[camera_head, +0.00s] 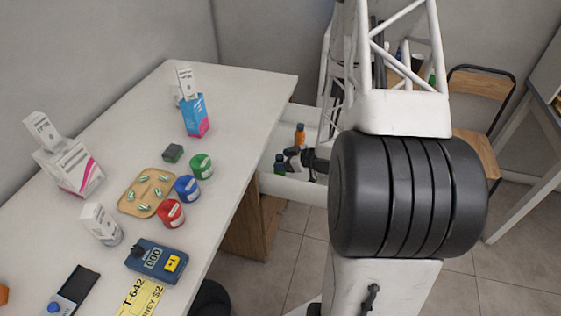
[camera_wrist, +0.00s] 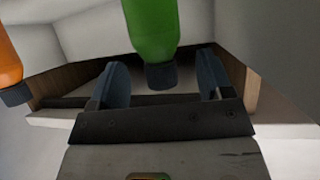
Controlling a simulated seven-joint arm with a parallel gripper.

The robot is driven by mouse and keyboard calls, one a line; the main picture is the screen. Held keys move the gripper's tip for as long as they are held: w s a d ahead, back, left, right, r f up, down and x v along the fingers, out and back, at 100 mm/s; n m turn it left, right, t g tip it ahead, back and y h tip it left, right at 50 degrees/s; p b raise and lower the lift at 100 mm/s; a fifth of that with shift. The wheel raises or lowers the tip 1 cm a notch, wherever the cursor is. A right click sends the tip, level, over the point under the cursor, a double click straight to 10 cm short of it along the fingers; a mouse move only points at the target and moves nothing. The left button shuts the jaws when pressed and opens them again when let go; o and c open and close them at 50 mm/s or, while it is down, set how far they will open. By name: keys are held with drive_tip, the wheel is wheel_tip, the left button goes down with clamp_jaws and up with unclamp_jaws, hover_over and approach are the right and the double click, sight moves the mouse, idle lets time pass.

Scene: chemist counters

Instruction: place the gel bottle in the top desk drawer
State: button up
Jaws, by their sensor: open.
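A green bottle with a dark cap (camera_wrist: 152,30), which looks like the gel bottle, is between the fingers of my gripper (camera_wrist: 162,78) in the wrist view. The fingers are open, and a gap shows on both sides of its cap. In the head view the green bottle (camera_head: 280,170) is in the open white desk drawer (camera_head: 292,190), at the right side of the desk. My gripper (camera_head: 298,159) is low at the drawer, right beside the bottle. My arm partly hides the drawer.
An orange bottle (camera_head: 300,134) is also in the drawer; it shows at the left in the wrist view (camera_wrist: 10,65). The white desk (camera_head: 235,95) holds boxes, several jars, a tan tray (camera_head: 134,208) and a blue device (camera_head: 156,260). A chair (camera_head: 478,150) stands at the right.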

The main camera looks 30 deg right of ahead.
drive_tip(key=shift+v, duration=2.75)
drive_tip(key=shift+r, duration=0.1)
drive_tip(key=w+a+r+m+h, duration=0.1)
drive_tip(key=w+r+m+h, duration=0.15)
drive_tip(key=r+h, duration=0.65)
drive_tip(key=s+a+r+m+g, duration=0.1)
drive_tip(key=s+a+r, duration=0.1)
drive_tip(key=r, duration=0.6)
drive_tip(key=s+a+r+m, duration=0.1)
drive_tip(key=s+a+r, duration=0.15)
drive_tip(key=r, duration=0.45)
drive_tip(key=s+a+r+m+g, duration=0.1)
drive_tip(key=s+a+r+g, duration=0.1)
drive_tip(key=s+a+r, duration=0.2)
drive_tip(key=s+a+r+m+g+y, duration=0.1)
drive_tip(key=s+a+r, duration=0.3)
drive_tip(key=s+a, duration=0.4)
drive_tip(key=s+a+r+m+g, duration=0.1)
drive_tip(key=s+a+r+g, duration=0.2)
drive_tip(key=s, duration=1)
drive_tip(key=a+r, duration=0.2)
drive_tip(key=a, duration=0.1)
drive_tip(key=shift+s+y, duration=0.3)
drive_tip(key=shift+s, duration=0.1)
